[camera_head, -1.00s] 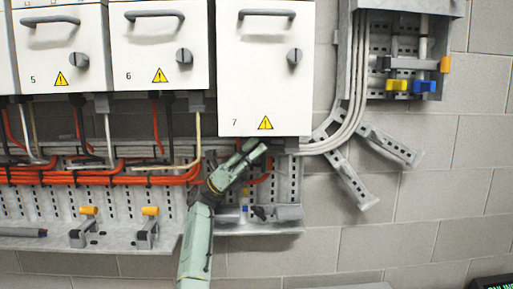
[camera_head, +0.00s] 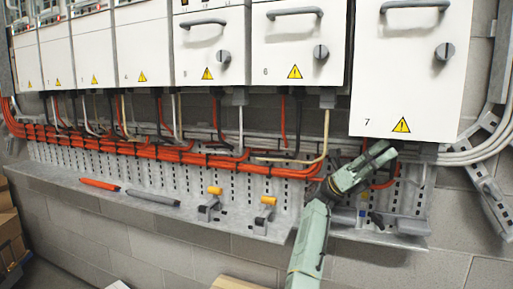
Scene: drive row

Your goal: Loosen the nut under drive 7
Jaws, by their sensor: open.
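Drive 7 (camera_head: 409,75) is a white cabinet at the upper right, with a grey handle, a round knob and a yellow warning triangle. My pale green arm rises from the bottom of the picture. My gripper (camera_head: 388,152) is at its end, just under the bottom edge of drive 7, and is open. Whether it touches anything there I cannot tell. The nut cannot be made out; my arm and the cabinet's lower edge cover part of that area. A short red cable (camera_head: 386,181) shows beside the gripper.
Drive 6 (camera_head: 298,58) and several more drives run left. Orange cables (camera_head: 150,152) cross the perforated back panel. A shelf (camera_head: 115,202) below holds a red tool (camera_head: 99,184), a grey tool (camera_head: 152,198) and two orange-topped clamps (camera_head: 266,213). Boxes (camera_head: 10,232) stand at lower left.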

